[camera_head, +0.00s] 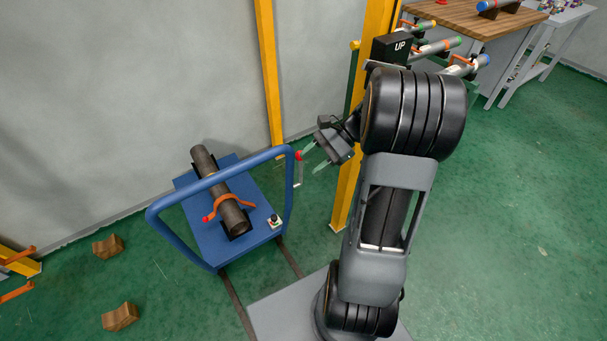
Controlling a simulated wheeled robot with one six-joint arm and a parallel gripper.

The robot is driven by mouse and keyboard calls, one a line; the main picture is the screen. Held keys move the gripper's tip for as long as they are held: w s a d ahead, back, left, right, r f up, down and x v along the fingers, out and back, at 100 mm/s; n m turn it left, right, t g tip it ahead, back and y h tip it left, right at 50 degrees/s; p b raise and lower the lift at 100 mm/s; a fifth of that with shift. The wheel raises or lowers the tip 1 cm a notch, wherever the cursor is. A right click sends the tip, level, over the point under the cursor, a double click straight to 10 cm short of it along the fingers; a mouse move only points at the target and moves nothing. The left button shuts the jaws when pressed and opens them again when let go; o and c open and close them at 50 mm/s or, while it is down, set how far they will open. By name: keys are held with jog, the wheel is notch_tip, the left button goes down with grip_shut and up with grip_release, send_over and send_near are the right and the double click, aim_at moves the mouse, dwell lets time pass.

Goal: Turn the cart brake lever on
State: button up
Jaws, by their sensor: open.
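The blue cart (193,228) stands left of my arm, with a raised blue push handle at its near side. The brake lever, with a red knob (299,155) and a pale arm below it, sits at the right post of the handle. My gripper (313,159) is open just to the right of the red knob, its pale fingers pointing toward it. I cannot tell whether a finger touches the knob. A dark pipe (217,186) lies on the cart, with an orange clamp (228,199) over it.
A small box with a dark knob (274,221) sits at the cart's right corner. A yellow post (352,170) stands behind my gripper. Two wooden blocks (107,246) (120,317) lie on the green floor at left. A wooden workbench (470,19) is at the back right.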

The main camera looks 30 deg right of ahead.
aim_at(301, 169)
jog(key=w+d+f+m+t+y+b, duration=0.1)
jog(key=d+f+m+t+y+b, duration=0.1)
jog(key=d+f+m+t, duration=0.3)
jog(key=w+d+f+m+t+y+b, duration=0.1)
jog(key=d+f+m+t+y+b, duration=0.2)
jog(key=d, duration=0.5)
jog(key=x, duration=1.3)
jog(key=shift+a+f, duration=0.25)
jog(key=shift+f, duration=0.25)
jog(key=shift+s, duration=0.2)
jog(key=shift+c, duration=0.2)
grip_shut()
jog(key=shift+w, duration=0.1)
